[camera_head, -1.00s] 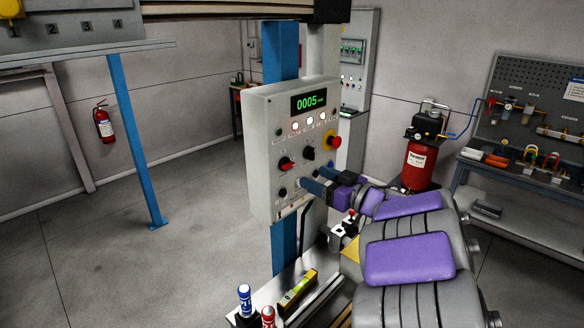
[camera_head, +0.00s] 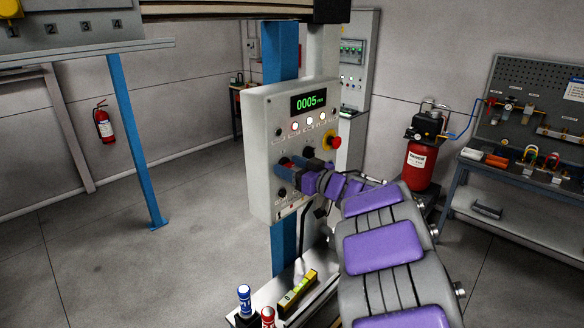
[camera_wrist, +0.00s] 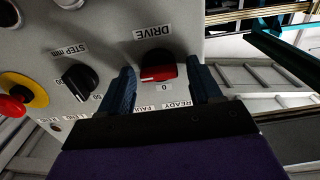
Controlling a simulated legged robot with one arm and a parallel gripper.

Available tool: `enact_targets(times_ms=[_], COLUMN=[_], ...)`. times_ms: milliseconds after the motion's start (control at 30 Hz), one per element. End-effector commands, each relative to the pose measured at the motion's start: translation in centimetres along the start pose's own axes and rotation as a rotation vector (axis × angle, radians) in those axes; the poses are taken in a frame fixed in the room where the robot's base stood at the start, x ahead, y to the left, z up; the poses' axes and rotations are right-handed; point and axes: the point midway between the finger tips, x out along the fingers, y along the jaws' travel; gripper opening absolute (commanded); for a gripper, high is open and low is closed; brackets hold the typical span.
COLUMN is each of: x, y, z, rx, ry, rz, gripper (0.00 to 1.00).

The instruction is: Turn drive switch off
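The drive switch is a red and black rotary knob (camera_wrist: 158,70) under the upside-down DRIVE label in the wrist view. A "0" mark is printed on the panel beside it. My gripper (camera_wrist: 160,82) is open, with one blue finger on each side of the knob. Gaps show between the fingers and the knob; I cannot tell if either touches it. In the head view my gripper (camera_head: 290,168) is at the front of the grey control panel (camera_head: 262,130) and largely hides the knob.
A black STEP mm knob (camera_wrist: 80,80) and a red emergency button on yellow (camera_wrist: 14,104) lie left in the wrist view. The panel's display (camera_head: 309,101) reads 0005. A yellow level (camera_head: 297,292) and two capped bottles are below. Open floor lies left.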

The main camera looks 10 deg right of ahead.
Motion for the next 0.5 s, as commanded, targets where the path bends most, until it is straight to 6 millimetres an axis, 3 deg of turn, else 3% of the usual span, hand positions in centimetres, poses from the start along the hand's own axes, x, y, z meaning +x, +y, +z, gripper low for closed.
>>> enact_targets(times_ms=[67,500], x=[-0.01,-0.03], y=[0.02,0.03], z=[0.01,0.02], rx=[0.0,0.0], ry=[0.0,0.0], rz=[0.0,0.001], gripper=[0.56,0.14])
